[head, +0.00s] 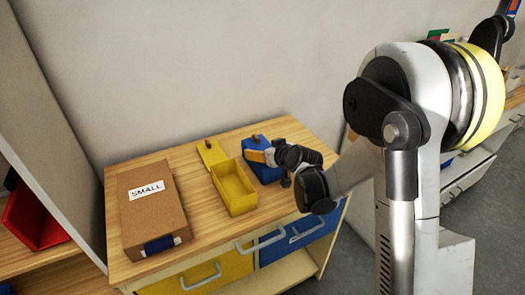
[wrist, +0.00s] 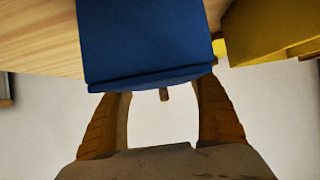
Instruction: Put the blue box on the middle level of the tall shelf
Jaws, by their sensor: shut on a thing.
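The blue box (head: 265,173) is at the back right of the wooden cabinet top in the head view, partly hidden by my gripper (head: 262,157). In the wrist view the blue box (wrist: 145,45) fills the upper middle. The orange fingers of my gripper (wrist: 163,88) reach to its near edge and are shut on it, spread wide. A small wooden knob (wrist: 163,95) shows between the fingers. I cannot tell whether the box touches the cabinet top. A tall grey panel (head: 45,120) with wooden boards at the left looks like a shelf's side; its levels are mostly hidden.
An open yellow box (head: 233,190) stands just left of the blue box, with a yellow lid (head: 212,153) behind it. A brown carton marked SMALL (head: 150,215) lies further left. The cabinet (head: 120,268) has yellow and blue drawers. A red bin (head: 35,220) sits far left.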

